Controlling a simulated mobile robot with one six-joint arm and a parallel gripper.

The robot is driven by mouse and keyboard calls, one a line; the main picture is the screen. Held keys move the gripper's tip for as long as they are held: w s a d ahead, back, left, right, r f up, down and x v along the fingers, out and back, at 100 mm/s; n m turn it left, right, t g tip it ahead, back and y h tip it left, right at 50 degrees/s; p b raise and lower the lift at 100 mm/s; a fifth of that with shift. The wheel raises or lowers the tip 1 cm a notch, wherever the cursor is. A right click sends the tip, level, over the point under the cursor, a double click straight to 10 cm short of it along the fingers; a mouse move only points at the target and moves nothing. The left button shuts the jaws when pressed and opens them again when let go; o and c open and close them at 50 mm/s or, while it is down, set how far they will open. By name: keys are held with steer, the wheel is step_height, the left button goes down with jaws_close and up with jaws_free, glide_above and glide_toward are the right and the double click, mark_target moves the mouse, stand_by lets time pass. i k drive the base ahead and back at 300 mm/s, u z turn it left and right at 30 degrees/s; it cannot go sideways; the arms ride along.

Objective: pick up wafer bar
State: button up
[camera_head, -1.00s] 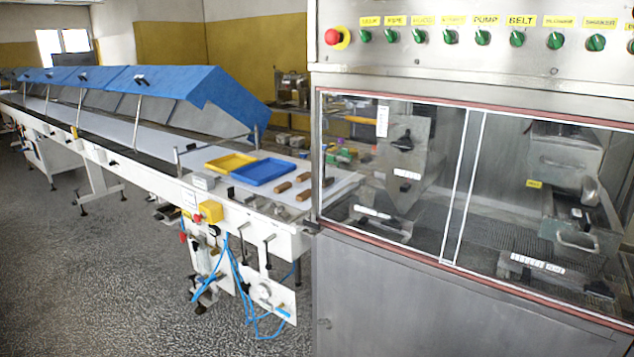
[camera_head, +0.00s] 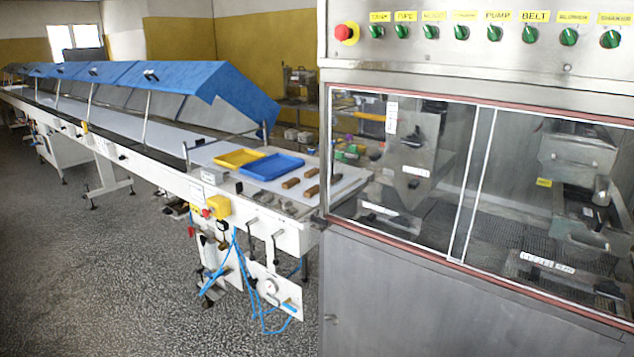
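Several brown wafer bars lie apart on the white conveyor belt (camera_head: 345,184), close to the glass-fronted machine. One wafer bar (camera_head: 291,183) is at the left, one (camera_head: 312,173) is behind it, and one (camera_head: 311,192) is nearer the front edge. Another brown bar shape shows at the right, by the machine's frame. A blue tray (camera_head: 271,167) lies left of the bars, and a yellow tray (camera_head: 240,158) lies beyond it. Both trays look empty. My gripper and arm are not in view.
The steel machine (camera_head: 420,290) with glass doors and a control panel (camera_head: 480,50) fills the right side. Blue hoods (camera_head: 200,85) cover the conveyor farther back. Blue hoses (camera_head: 235,270) hang below its near end. The speckled floor (camera_head: 120,290) at left is clear.

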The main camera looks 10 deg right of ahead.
mark_target(314, 190)
steer(key=z, duration=1.5)
steer(key=k, duration=0.15)
steer(key=u, duration=3.2)
steer(key=i, duration=2.15)
steer(key=u, duration=0.05)
